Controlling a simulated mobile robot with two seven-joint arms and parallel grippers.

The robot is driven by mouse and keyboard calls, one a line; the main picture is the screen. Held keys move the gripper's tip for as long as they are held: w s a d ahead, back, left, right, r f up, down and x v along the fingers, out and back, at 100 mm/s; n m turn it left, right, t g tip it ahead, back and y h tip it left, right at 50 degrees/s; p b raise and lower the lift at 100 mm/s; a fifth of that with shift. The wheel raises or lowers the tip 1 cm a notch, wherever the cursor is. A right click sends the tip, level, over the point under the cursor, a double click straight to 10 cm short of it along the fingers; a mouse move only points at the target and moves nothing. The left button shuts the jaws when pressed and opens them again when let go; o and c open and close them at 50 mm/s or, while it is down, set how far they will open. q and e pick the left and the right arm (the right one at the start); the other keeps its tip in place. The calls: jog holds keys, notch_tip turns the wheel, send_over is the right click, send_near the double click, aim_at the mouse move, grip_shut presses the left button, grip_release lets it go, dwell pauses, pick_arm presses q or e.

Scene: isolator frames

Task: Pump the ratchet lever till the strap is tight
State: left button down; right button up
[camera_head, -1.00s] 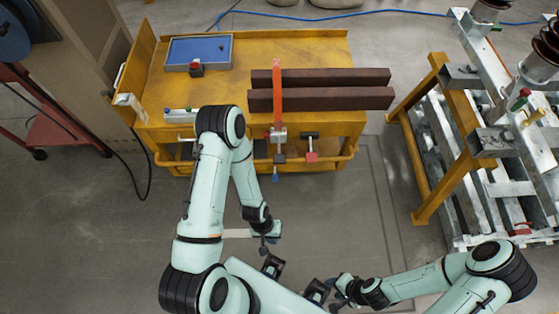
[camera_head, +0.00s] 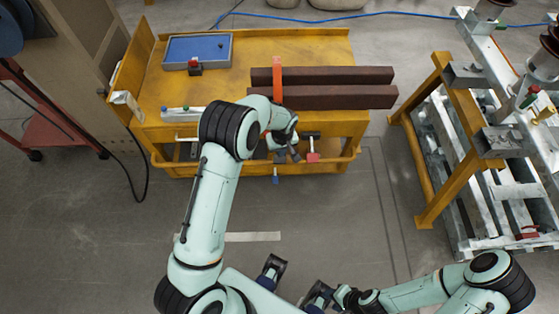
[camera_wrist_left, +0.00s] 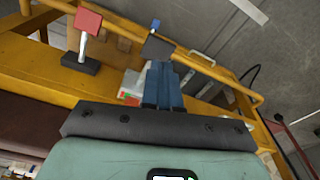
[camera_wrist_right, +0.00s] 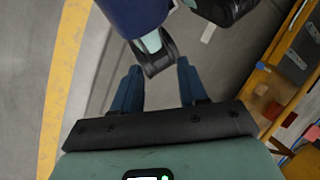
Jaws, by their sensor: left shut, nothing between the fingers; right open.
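The orange strap (camera_head: 277,82) runs across two dark brown beams (camera_head: 340,96) on the yellow cart. The ratchet at its lower end is mostly hidden behind my left wrist in the head view. A blue tip (camera_head: 276,179) shows below the cart's front rail. My left gripper (camera_head: 291,156) is shut and empty at the cart's front edge. In the left wrist view its blue fingers (camera_wrist_left: 163,84) are together, just short of a dark block (camera_wrist_left: 157,46) with a blue tip; contact is unclear. My right gripper (camera_wrist_right: 157,88) is open and empty, away from the cart.
A yellow and grey metal rack (camera_head: 440,150) stands right. The floor in front is clear.

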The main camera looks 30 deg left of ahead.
aim_at(280, 162)
pick_arm(q)
jog(key=shift+a+f+b, duration=0.1)
jog(key=shift+f+b, duration=0.4)
jog(key=shift+f, duration=0.4)
notch_tip(280, 162, down, 4)
jog(key=shift+w+a+f+b, duration=0.1)
jog(key=shift+b, duration=1.15)
jog(key=shift+w+f, duration=0.1)
jog(key=shift+f, duration=0.4)
jog(key=shift+f+b, duration=0.15)
jog(key=shift+b, duration=0.2)
